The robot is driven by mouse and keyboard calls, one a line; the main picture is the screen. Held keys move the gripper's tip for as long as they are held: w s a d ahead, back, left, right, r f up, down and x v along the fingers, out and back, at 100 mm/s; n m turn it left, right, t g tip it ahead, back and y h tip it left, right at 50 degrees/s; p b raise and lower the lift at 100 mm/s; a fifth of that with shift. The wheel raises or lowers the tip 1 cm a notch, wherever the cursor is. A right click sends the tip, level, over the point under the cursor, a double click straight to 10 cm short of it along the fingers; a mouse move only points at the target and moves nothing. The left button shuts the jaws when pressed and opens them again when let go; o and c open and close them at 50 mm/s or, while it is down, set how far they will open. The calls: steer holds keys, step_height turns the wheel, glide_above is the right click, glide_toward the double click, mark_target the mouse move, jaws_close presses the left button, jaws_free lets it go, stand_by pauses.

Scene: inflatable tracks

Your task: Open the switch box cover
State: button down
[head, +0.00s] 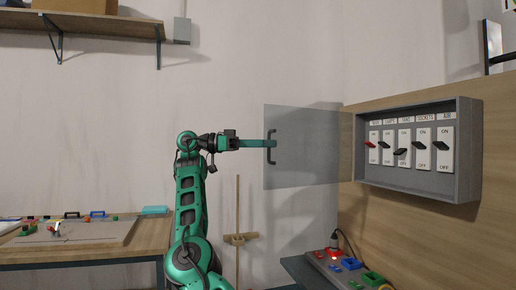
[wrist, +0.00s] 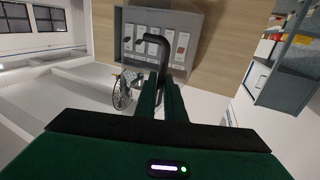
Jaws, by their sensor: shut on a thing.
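The switch box (head: 470,150) is a grey box on a wooden panel at the right of the head view. Its clear cover (head: 310,165) stands swung out to the left of the box, so the labelled switches (head: 403,145) are uncovered. The cover's dark handle (head: 272,146) is at its left edge. My gripper (head: 268,144) reaches the handle from the left and is shut on it. In the wrist view the black handle (wrist: 158,42) stands between the green fingers, with the box (wrist: 185,62) behind it.
A workbench (head: 90,255) with small items stands at the lower left, and a shelf (head: 95,22) hangs above. A wooden stick with a crosspiece (head: 238,238) leans below my arm. A low table with a coloured device (head: 345,270) stands below the box.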

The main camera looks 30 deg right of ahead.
steer(key=shift+d+f, duration=0.1)
steer(key=shift+d, duration=0.15)
steer(key=c, duration=1.8)
jaws_free()
steer(key=shift+c, duration=0.2)
steer(key=shift+a, duration=0.2)
